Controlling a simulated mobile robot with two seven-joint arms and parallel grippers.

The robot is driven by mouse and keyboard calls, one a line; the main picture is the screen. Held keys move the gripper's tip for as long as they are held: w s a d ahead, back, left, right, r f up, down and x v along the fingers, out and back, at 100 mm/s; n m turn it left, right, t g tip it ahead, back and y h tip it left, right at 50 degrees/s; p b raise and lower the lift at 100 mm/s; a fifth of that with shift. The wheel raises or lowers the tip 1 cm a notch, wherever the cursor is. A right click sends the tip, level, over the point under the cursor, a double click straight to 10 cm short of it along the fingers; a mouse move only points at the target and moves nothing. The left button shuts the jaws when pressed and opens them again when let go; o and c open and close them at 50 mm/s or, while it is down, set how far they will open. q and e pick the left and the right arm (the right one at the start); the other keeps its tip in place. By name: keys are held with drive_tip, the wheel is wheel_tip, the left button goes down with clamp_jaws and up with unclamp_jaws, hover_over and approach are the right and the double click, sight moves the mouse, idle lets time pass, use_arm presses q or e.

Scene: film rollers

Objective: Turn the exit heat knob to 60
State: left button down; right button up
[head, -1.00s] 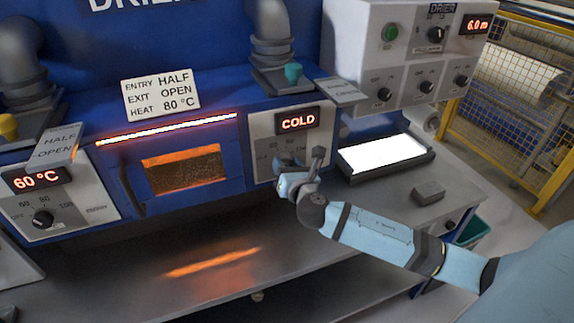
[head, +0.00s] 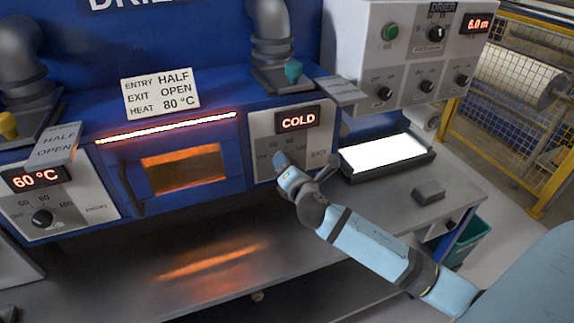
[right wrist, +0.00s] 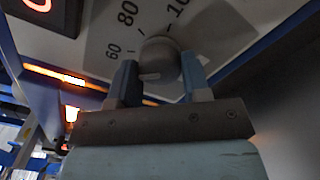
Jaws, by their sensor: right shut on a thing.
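The exit heat panel (head: 264,130) is the pale panel right of the glowing window in the head view, and its display (head: 298,120) reads COLD. In the right wrist view the round grey exit heat knob (right wrist: 160,58) sits on a dial marked 60, 80 and 100. My right gripper (head: 280,160) is at this panel and covers the knob in the head view. Its two blue fingers (right wrist: 155,80) are shut on the knob, one on either side. The knob's exact setting is hard to read. My left gripper is not in view.
The entry panel (head: 50,205) at the left shows 60 °C. A sign (head: 160,92) reads entry half, exit open, heat 80 °C. A lit white light box (head: 385,154) and a small grey block (head: 428,192) lie right of my right gripper.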

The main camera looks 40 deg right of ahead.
drive_tip(key=shift+m, duration=1.5)
drive_tip(key=o, duration=0.9)
drive_tip(key=b+v, duration=0.2)
drive_tip(key=v, duration=1.1)
drive_tip(key=shift+s+a+r, duration=0.1)
drive_tip(key=shift+s+a, duration=0.05)
drive_tip(key=shift+s, duration=0.2)
